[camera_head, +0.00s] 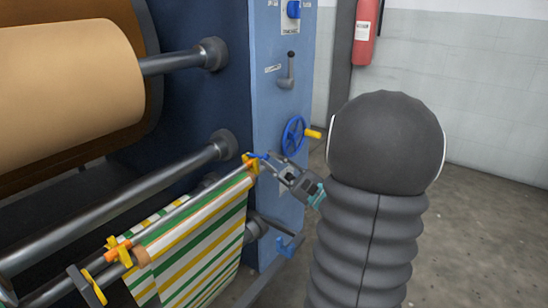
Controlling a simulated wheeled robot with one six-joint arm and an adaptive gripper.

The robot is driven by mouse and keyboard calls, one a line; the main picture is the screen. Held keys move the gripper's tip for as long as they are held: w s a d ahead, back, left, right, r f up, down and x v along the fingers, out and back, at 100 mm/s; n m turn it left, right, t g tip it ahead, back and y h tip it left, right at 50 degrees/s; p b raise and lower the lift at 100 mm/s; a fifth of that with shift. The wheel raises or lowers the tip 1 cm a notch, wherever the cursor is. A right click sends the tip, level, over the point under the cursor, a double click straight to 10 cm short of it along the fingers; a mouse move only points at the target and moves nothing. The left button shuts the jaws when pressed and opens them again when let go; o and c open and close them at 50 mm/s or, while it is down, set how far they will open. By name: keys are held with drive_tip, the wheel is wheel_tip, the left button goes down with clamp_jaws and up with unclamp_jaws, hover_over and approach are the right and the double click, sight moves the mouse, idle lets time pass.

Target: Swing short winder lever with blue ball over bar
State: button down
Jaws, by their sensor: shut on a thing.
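The short winder lever with a blue ball (263,156) is at the right end of the bar, beside a yellow bracket (250,163). My gripper (274,162) reaches in from the right and is shut on the lever at its blue ball. The fingers hide part of the ball and most of the lever, so its exact angle is hard to tell. The bar (190,201) slopes from the yellow bracket down to the left, where an orange and yellow clamp (121,250) sits. Striped green, yellow and white fabric (195,245) hangs from the bar.
A blue handwheel (293,136) with a yellow handle is just above my gripper on the blue machine side (270,105). A grey lever (288,75) is higher up. A thick steel roller (120,205) runs behind the bar. Open floor (480,235) lies at the right.

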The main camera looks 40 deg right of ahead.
drive_tip(key=shift+f+t, duration=0.25)
drive_tip(key=shift+t, duration=0.25)
drive_tip(key=c, duration=1.1)
unclamp_jaws()
drive_tip(key=shift+c, duration=0.2)
drive_tip(key=v, duration=0.8)
